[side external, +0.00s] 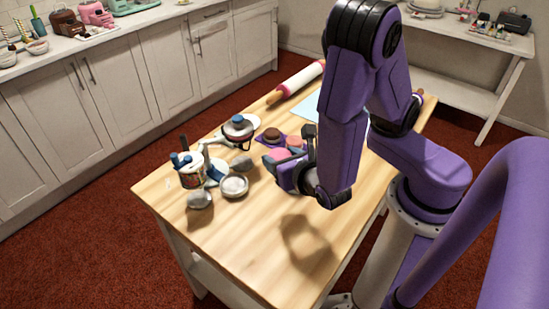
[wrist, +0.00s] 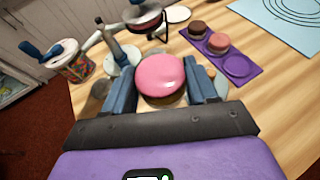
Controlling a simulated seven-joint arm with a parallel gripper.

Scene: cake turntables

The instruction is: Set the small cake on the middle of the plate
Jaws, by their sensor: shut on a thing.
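My gripper (wrist: 163,88) is shut on a small round cake with a pink top (wrist: 160,76), its blue fingers on either side. In the side external view the gripper (side external: 291,168) holds the pink cake (side external: 277,155) over the table, beside the purple tray. A small round pale dish (side external: 235,185) lies left of and below the gripper in that view. A white plate (wrist: 177,14) lies farther back, near the turntable. I cannot tell which is the task's plate. The cake is apart from both.
The purple tray (wrist: 240,66) holds a brown cake (wrist: 197,29) and a pink-topped cake (wrist: 218,42). A turntable (side external: 238,131), a tool jar (side external: 190,172) and grey lumps (side external: 199,200) crowd the left. A rolling pin (side external: 296,82) lies behind. The front table is clear.

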